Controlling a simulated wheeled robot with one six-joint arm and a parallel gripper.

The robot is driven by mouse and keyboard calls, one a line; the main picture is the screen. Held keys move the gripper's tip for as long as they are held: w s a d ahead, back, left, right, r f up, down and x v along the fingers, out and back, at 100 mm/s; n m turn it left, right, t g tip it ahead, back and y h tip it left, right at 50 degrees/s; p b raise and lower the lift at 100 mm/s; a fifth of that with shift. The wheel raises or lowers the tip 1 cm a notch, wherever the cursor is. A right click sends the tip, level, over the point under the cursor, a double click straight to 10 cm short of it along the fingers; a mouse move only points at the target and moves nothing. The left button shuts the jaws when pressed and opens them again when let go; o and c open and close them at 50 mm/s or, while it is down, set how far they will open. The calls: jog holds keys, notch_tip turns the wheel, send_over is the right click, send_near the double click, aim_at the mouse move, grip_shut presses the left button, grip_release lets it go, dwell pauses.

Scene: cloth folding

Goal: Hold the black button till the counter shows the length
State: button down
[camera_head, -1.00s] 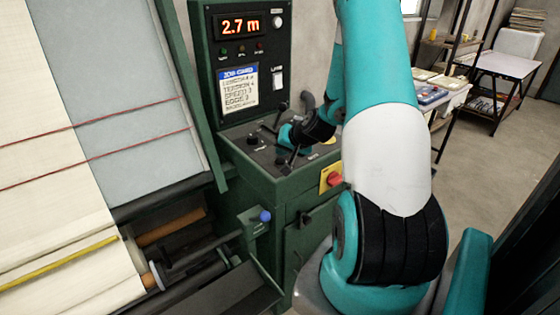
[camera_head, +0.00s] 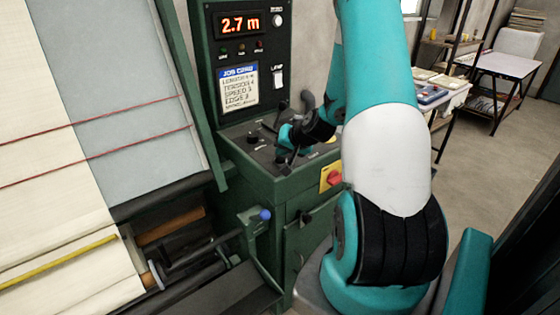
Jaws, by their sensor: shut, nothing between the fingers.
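The counter (camera_head: 239,24) at the top of the green control cabinet reads 2.7 m in lit orange digits. The job card (camera_head: 238,90) below it has a blue heading and several lines; its length line is too blurred to read surely. My gripper (camera_head: 285,158) is shut with nothing held, pointing down at the sloped console top (camera_head: 247,158). Its tips are at or just above the panel; I cannot tell whether they touch. The black button is not clearly distinguishable and may be hidden under my gripper.
A red knob on a yellow plate (camera_head: 330,177) is on the cabinet front, close to my arm. A lamp switch (camera_head: 278,78) is on the upright panel. Cloth (camera_head: 50,150) on a sloped frame fills the left.

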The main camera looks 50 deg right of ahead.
aim_at(282, 159)
jog(key=shift+f+b, duration=0.45)
jog(key=shift+f, duration=0.15)
dwell(1.5)
dwell(0.7)
jog(key=shift+r+p, duration=0.6)
jog(key=shift+r, duration=0.3)
jog(key=shift+r, duration=0.1)
notch_tip(282, 159, up, 5)
jog(key=p, duration=0.3)
jog(key=shift+p, duration=0.35)
